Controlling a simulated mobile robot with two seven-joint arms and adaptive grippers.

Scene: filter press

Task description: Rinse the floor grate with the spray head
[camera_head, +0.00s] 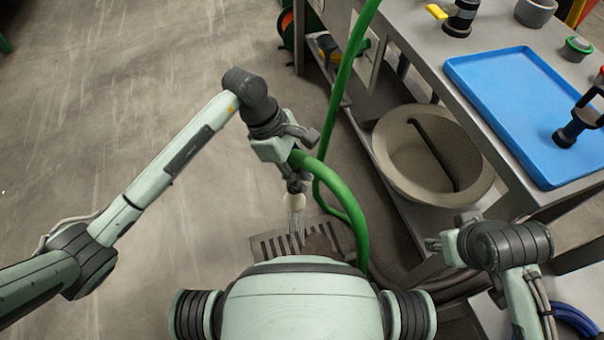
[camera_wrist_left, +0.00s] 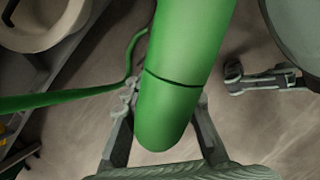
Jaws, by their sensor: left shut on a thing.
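My left gripper (camera_head: 290,160) is shut on the spray head (camera_head: 295,184), whose green hose (camera_head: 343,195) loops away to the right. In the left wrist view the thick green hose end (camera_wrist_left: 180,90) lies between my two fingers. The spray head points down, and a pale spray (camera_head: 296,218) comes from its tip onto the floor grate (camera_head: 270,247). The slotted grate lies on the floor just in front of my body, which hides its near edge. A brown patch (camera_head: 323,241) shows on its right part. My right gripper (camera_head: 434,243) is off to the right and empty; its finger gap is unclear.
A grey bench with a blue tray (camera_head: 490,95) stands at the right. A round stone-coloured basin (camera_head: 390,140) sits on its lower shelf. Dark hoses (camera_head: 440,287) lie on the floor at the lower right. The floor at the left is clear.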

